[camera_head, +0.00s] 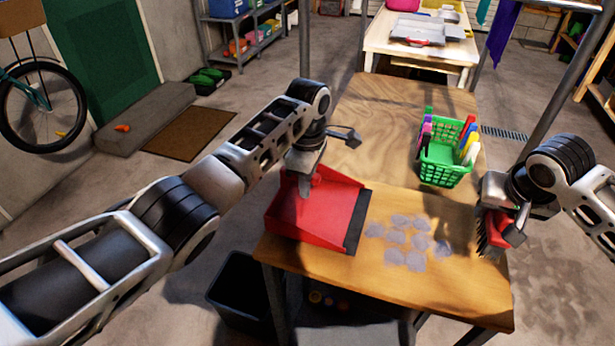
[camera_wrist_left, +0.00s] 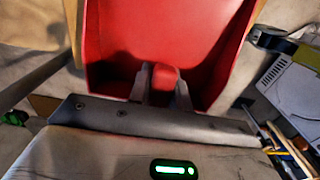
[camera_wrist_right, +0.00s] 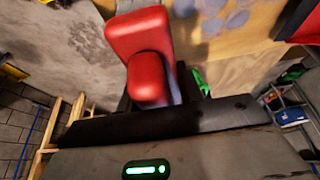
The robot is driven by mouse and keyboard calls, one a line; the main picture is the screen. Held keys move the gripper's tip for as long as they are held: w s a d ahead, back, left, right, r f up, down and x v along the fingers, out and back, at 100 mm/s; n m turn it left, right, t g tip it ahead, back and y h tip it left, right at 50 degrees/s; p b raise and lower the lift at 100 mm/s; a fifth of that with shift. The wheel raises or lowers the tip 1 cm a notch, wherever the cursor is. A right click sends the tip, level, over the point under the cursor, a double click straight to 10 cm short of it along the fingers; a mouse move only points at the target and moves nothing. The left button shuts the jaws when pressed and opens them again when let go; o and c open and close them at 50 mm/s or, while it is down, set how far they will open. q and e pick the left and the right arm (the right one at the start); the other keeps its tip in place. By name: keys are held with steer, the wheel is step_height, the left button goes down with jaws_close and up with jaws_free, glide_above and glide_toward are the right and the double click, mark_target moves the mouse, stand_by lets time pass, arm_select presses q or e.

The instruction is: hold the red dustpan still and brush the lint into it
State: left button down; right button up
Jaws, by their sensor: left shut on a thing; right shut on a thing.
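The red dustpan (camera_head: 318,212) lies on the left part of the wooden table, its dark lip facing right toward the lint. My left gripper (camera_head: 306,188) is shut on the dustpan's handle; in the left wrist view the fingers (camera_wrist_left: 163,85) close around a red grip in front of the pan (camera_wrist_left: 165,35). Several grey lint clumps (camera_head: 408,240) lie flat on the table to the right of the lip; some show in the right wrist view (camera_wrist_right: 212,12). My right gripper (camera_head: 510,215) is shut on a red brush (camera_head: 496,232) with dark bristles, at the table's right edge, right of the lint.
A green basket (camera_head: 446,165) with colored bottles or pens stands behind the lint. A black bin (camera_head: 245,290) is under the table's left front. A second table (camera_head: 420,45) with trays is farther back. The tabletop behind the dustpan is clear.

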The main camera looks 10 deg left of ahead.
mark_target(323, 194)
arm_select(q)
steer(key=shift+f, duration=1.35)
steer(key=shift+f, duration=0.15)
steer(key=c, duration=1.2)
jaws_free()
jaws_close()
